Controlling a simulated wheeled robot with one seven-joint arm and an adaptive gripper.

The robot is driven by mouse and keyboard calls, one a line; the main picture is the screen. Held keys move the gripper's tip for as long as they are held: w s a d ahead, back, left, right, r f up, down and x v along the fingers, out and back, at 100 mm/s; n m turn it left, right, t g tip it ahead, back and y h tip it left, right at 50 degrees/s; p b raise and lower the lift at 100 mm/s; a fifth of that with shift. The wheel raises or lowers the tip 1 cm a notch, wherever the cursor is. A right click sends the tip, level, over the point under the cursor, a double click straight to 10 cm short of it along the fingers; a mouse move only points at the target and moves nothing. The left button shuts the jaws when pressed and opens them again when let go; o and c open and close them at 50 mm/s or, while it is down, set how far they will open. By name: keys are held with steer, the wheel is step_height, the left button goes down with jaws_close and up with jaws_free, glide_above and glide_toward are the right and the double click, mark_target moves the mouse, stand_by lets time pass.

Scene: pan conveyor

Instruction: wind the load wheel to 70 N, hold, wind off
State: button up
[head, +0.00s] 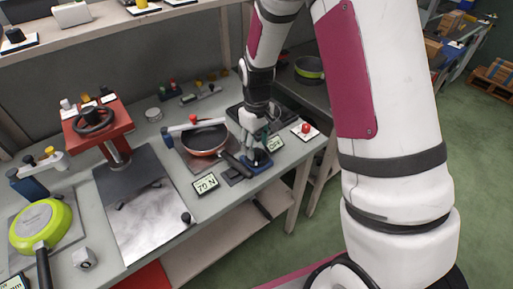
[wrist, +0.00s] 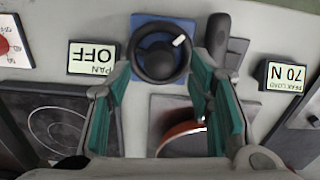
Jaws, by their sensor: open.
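A black round wheel with a white mark sits on a blue base in the wrist view (wrist: 158,68), and its blue base shows in the head view (head: 258,160). My gripper (wrist: 161,60) is open, its teal fingers on either side of the wheel in the picture; I cannot tell whether they touch it. In the head view my gripper (head: 254,143) is just above that base. A display reading "PEAK LOAD 70 N" (wrist: 284,77) also shows in the head view (head: 206,184). A red-orange pan (head: 203,140) lies beside the wheel.
A "PAN OFF" display (wrist: 92,57) and a red button (head: 305,128) stand near the wheel. A red stand with another dark wheel (head: 93,120) is further left, and a green pan (head: 42,222) is at far left. My arm covers the right side.

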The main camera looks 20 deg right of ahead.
mark_target(257, 151)
step_height(257, 151, up, 10)
stand_by(0.3)
stand_by(0.4)
steer(key=s+r+m+t, duration=0.2)
steer(key=s+r, duration=1)
steer(key=r, duration=0.2)
steer(key=s+r+m+t, duration=0.2)
steer(key=s, duration=1.1)
steer(key=shift+s+d+r+m+t, duration=0.2)
steer(key=shift+r+m+t, duration=0.1)
steer(key=shift+r+t, duration=0.1)
steer(key=shift+w, duration=0.1)
stand_by(2.2)
